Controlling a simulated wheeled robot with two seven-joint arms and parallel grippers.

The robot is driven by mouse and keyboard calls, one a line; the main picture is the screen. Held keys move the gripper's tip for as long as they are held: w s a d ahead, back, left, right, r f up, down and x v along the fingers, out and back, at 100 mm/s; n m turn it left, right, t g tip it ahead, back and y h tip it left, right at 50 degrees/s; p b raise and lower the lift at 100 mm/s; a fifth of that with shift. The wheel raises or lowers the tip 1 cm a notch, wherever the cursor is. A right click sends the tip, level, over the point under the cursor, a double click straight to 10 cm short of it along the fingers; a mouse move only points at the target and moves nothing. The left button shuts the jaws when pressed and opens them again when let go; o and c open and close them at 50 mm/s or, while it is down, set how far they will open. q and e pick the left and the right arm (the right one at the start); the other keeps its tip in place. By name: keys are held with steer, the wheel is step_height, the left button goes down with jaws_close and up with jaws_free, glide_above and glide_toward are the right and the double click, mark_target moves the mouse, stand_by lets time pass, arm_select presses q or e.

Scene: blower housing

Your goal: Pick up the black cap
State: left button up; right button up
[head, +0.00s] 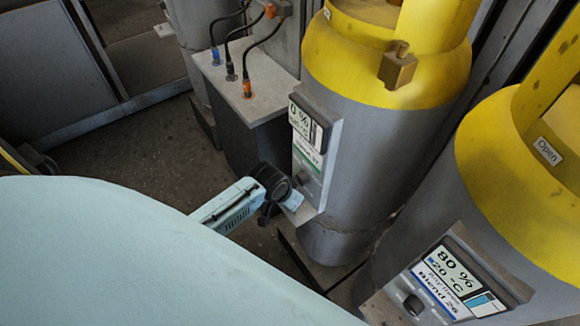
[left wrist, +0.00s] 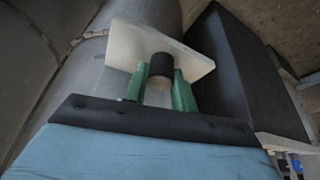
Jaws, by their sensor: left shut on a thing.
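The black cap (left wrist: 161,64) is a short dark cylinder in the left wrist view. My left gripper (left wrist: 160,74) has its two green fingers on either side of the cap and is shut on it. The cap is in front of a pale plate (left wrist: 196,66), and I cannot tell whether it still touches it. In the head view my left gripper (head: 284,196) is at the lower part of the control panel on the grey and yellow tank. Its fingertips and the cap are hard to make out there. My right gripper is not in view.
The grey tank with a yellow top (head: 360,130) stands behind the gripper. A second tank (head: 515,190) with a lit display stands at the right. A grey box (head: 240,100) with cable plugs is behind left. Open floor (head: 120,150) lies to the left.

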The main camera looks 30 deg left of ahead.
arm_select(q)
steer(key=r, duration=0.2)
steer(key=r+p, duration=0.1)
steer(key=shift+s+r, duration=0.2)
steer(key=shift+r, duration=0.15)
steer(key=s+a+p, duration=0.1)
steer(key=s+a, duration=0.1)
steer(key=s, duration=1.5)
steer(key=shift+s+a+f, duration=0.15)
steer(key=shift+s, duration=0.05)
